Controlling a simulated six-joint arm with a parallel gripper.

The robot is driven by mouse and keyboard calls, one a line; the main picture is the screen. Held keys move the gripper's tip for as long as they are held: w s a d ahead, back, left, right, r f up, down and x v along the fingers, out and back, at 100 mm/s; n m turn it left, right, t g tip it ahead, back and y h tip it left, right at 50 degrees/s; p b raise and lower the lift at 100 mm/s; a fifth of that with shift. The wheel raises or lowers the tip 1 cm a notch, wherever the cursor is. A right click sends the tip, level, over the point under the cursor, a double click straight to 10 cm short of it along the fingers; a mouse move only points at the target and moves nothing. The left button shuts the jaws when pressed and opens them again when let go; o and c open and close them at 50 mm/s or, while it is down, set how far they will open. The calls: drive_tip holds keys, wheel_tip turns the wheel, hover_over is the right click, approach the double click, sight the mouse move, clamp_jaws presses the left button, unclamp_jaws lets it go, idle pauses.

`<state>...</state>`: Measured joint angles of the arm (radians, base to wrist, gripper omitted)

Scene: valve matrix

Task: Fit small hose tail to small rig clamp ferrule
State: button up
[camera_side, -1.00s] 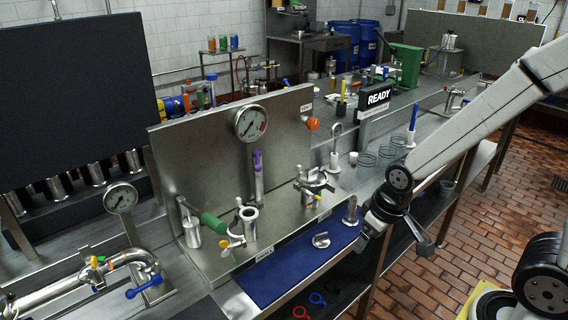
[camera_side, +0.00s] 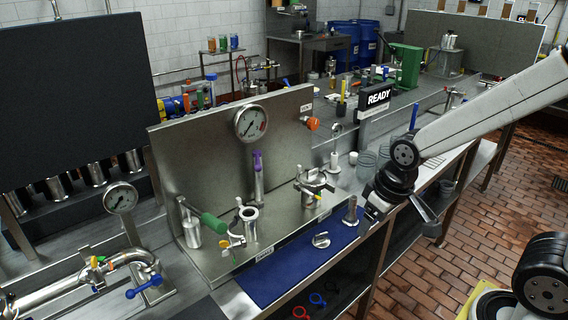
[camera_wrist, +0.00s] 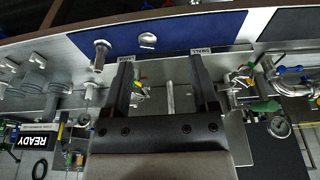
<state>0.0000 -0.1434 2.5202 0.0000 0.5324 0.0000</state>
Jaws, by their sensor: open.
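My gripper (camera_side: 384,206) is open and empty, in the air beside the right end of the blue mat (camera_side: 283,275). In the wrist view its two dark fingers (camera_wrist: 163,68) stand wide apart. A steel upright hose-tail-like piece (camera_side: 351,211) stands on the mat near the gripper, and shows left of the fingers in the wrist view (camera_wrist: 101,52). A second short steel piece (camera_side: 321,240) lies on the mat. A steel ferrule with an open top (camera_side: 250,222) stands on the panel above the left label (camera_side: 264,256), with a yellow-handled clamp (camera_side: 233,242) beside it.
The right station (camera_side: 314,187) has a steel fitting with a green handle. A gauge panel (camera_side: 235,150) rises behind. A purple-topped post (camera_side: 258,175) and green-handled valve (camera_side: 210,222) stand near. The READY sign (camera_side: 377,97) and glass jars are behind right. Coloured rings (camera_side: 317,298) lie below.

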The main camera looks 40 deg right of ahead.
drive_tip(key=w+d+m+t+y, duration=0.55)
drive_tip(key=d+m, duration=0.55)
drive_tip(key=m, duration=0.4)
drive_tip(key=w+d+m+t+y, duration=0.5)
drive_tip(key=w+d+m+t, duration=0.15)
drive_tip(key=d+m, duration=0.6)
drive_tip(key=m, duration=0.1)
approach(352, 209)
drive_tip(key=w, duration=0.1)
drive_tip(key=w+a+r, duration=0.1)
drive_tip(key=w+r, duration=0.1)
drive_tip(key=shift+w+a, duration=0.15)
drive_tip(key=shift+w, duration=0.25)
drive_tip(key=shift+f, duration=0.1)
drive_tip(key=shift+w, duration=0.1)
